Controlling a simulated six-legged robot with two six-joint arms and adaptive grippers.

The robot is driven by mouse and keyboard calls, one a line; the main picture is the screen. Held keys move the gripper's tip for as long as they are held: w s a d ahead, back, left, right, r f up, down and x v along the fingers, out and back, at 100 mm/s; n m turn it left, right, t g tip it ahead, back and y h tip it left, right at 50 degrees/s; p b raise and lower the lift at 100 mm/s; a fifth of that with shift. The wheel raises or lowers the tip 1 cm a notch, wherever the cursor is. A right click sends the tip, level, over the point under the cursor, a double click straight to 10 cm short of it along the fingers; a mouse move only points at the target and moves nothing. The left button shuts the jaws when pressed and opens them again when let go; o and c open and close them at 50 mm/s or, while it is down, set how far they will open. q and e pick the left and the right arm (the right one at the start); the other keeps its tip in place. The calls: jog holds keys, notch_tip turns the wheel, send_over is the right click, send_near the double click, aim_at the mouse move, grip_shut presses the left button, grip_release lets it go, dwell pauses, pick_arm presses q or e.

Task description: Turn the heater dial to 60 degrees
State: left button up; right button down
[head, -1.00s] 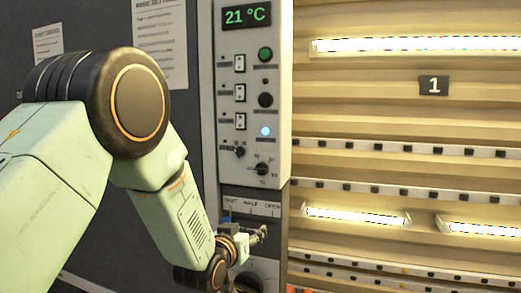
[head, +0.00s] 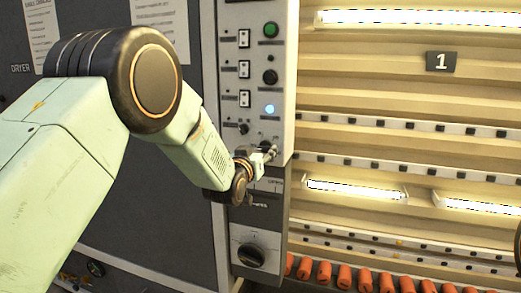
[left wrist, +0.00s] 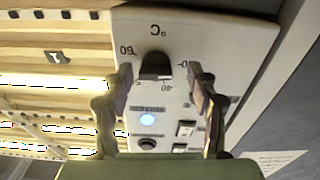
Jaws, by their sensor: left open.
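The heater dial is a dark knob (left wrist: 155,66) on the white control panel (left wrist: 205,30). It shows upside down in the left wrist view, with "60", "40" and "°C" printed around it. Its pointer direction is hard to tell. My left gripper (left wrist: 160,75) is open, with one finger on each side of the dial and gaps between; contact is not visible. In the head view, my left gripper (head: 268,153) is in front of the lower panel and hides most of the dial.
Above the dial are a blue light (head: 269,109), several rocker switches, a black button (head: 270,77) and a green button (head: 270,30). A larger black knob (head: 251,256) is lower down. Lit ribbed panelling (head: 390,90) and a row of orange objects (head: 345,277) are to the right.

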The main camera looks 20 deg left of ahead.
pick_arm(q)
jog(key=shift+w+d, duration=0.15)
jog(key=shift+w, duration=0.2)
jog(key=shift+d, duration=0.25)
jog(key=shift+a, duration=0.3)
jog(key=c, duration=0.4)
jog(key=shift+d, duration=0.25)
jog(key=c, duration=0.4)
jog(key=shift+a, duration=0.1)
jog(key=c, duration=0.3)
